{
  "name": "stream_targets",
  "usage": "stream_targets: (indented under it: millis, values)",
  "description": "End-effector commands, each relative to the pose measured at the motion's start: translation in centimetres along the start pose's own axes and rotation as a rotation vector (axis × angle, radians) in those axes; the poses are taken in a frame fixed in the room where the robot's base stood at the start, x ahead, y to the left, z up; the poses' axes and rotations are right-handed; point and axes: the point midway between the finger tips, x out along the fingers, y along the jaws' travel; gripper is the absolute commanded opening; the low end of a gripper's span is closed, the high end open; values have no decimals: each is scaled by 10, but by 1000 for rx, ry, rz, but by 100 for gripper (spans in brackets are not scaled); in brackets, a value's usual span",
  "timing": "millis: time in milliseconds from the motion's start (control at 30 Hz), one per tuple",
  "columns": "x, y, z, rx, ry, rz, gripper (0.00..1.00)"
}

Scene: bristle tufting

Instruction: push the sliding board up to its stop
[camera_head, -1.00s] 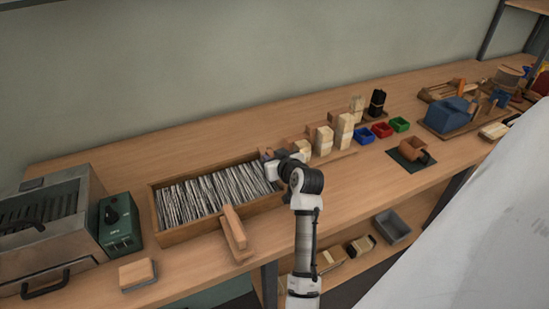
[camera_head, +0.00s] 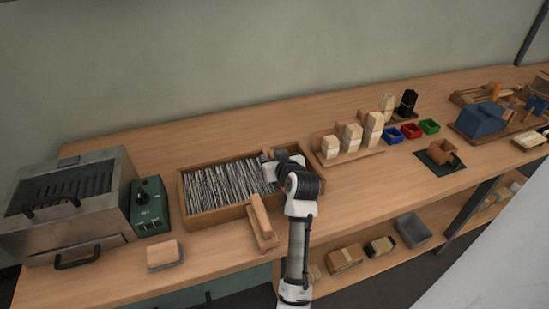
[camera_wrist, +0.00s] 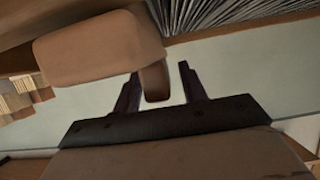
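A long wooden tray (camera_head: 222,212) holds a row of upright pale and dark strips (camera_head: 232,182). My gripper (camera_head: 268,160) is low at the right end of the strips, partly hidden by my wrist. In the wrist view, a brown wooden piece (camera_wrist: 100,46), probably the sliding board, lies close by, with strips beyond it at upper right. A short brown peg (camera_wrist: 153,82) stands between the two dark fingers of my gripper (camera_wrist: 160,88). A gap shows at the right finger, so the gripper is open. Contact with the board is hidden.
A wooden block with an upright handle (camera_head: 262,217) stands in front of the tray. A green box (camera_head: 150,207) and metal oven (camera_head: 70,240) are at left. Block stacks (camera_head: 350,140) and colored bins (camera_head: 411,131) stand to the right.

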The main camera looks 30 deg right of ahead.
Motion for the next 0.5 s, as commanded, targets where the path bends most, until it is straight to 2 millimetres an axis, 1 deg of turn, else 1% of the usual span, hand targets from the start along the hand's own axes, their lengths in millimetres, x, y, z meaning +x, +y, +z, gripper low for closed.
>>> stream_targets:
  millis: [267, 367, 467, 500]
  values:
    - [-3, 1, 0, 1, 1, 1, 42]
    - [-13, 1, 2, 2, 2, 2, 42]
    - [-32, 1, 2, 0, 4, 4, 42]
    - [-41, 1, 2, 0, 4, 4, 42]
